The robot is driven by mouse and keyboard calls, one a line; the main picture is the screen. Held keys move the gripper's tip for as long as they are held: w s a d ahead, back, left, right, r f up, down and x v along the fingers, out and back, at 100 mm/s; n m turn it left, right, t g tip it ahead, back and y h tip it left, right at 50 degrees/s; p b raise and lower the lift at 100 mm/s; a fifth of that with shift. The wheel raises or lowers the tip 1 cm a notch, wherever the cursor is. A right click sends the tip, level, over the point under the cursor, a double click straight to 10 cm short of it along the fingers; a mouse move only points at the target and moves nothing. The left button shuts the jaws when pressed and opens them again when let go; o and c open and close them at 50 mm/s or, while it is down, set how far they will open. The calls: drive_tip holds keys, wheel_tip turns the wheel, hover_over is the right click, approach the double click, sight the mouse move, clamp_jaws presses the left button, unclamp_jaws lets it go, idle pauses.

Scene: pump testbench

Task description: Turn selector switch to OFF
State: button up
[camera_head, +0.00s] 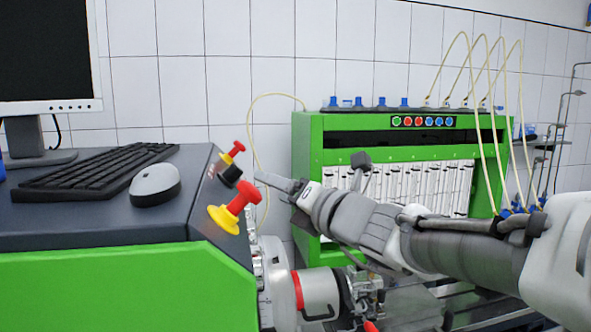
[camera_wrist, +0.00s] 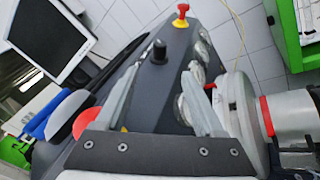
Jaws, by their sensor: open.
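A black knob (camera_head: 231,173) stands on the sloped dark panel (camera_head: 205,185), between a small red and yellow control (camera_head: 236,150) and a larger red handle on a yellow base (camera_head: 241,197). No labels are readable, so I cannot tell the switch position. In the wrist view the black knob (camera_wrist: 159,49) stands upright just beyond my fingertips. The small red and yellow control (camera_wrist: 181,14) is farther back; the red handle (camera_wrist: 88,122) is partly hidden near the left finger. My gripper (camera_wrist: 160,76) is open and empty. In the head view my gripper (camera_head: 273,182) is right of the knob.
A keyboard (camera_head: 95,172), mouse (camera_head: 155,184) and monitor (camera_head: 45,60) occupy the dark console top at left. A green test cabinet (camera_head: 306,150) with hoses stands behind my arm. A grey and red pump part (camera_head: 318,292) sits below the panel's right side.

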sight(239, 173)
drive_tip(key=p+x, duration=0.3)
drive_tip(key=x, duration=1.3)
drive_tip(key=shift+w+a, duration=0.2)
drive_tip(key=shift+w, duration=0.15)
clamp_jaws()
